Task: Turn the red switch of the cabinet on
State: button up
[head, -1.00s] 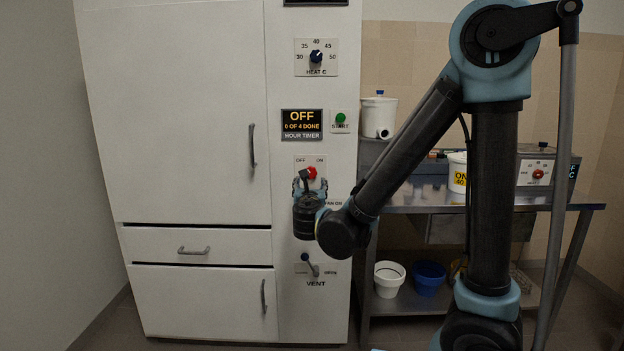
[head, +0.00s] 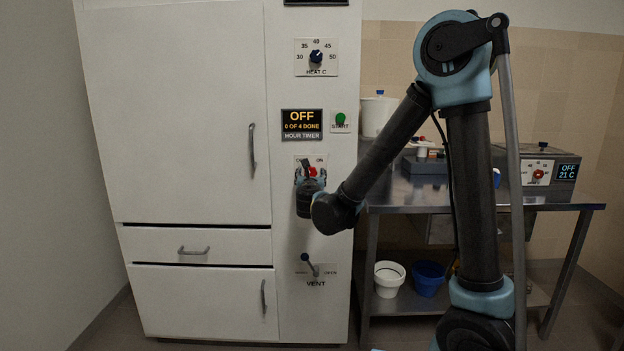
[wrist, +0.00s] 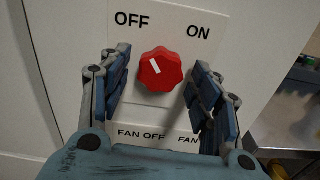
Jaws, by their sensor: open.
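The white cabinet (head: 185,110) stands at the left of the head view. Its red switch (wrist: 160,70) is a lobed knob on a white plate marked OFF at left and ON at right; its white mark points up and left, toward OFF. In the head view the red switch (head: 312,172) is partly hidden by my gripper (head: 310,180). In the wrist view my gripper (wrist: 159,88) is open, with one finger on each side of the knob and a gap on both sides. Whether the fingertips reach the knob's depth I cannot tell.
Above the switch are a green START button (head: 340,118), an OFF timer display (head: 302,124) and a heat dial (head: 316,57). A vent lever (head: 309,262) sits below. A steel table (head: 400,197) with a control box (head: 550,170) stands at the right.

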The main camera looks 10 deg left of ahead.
jog(key=shift+c, duration=0.2)
jog(key=c, duration=1)
jog(key=shift+m, duration=0.5)
jog(key=m, duration=0.2)
jog(key=shift+m, duration=0.4)
jog(key=m, duration=1)
jog(key=shift+s+r, duration=0.1)
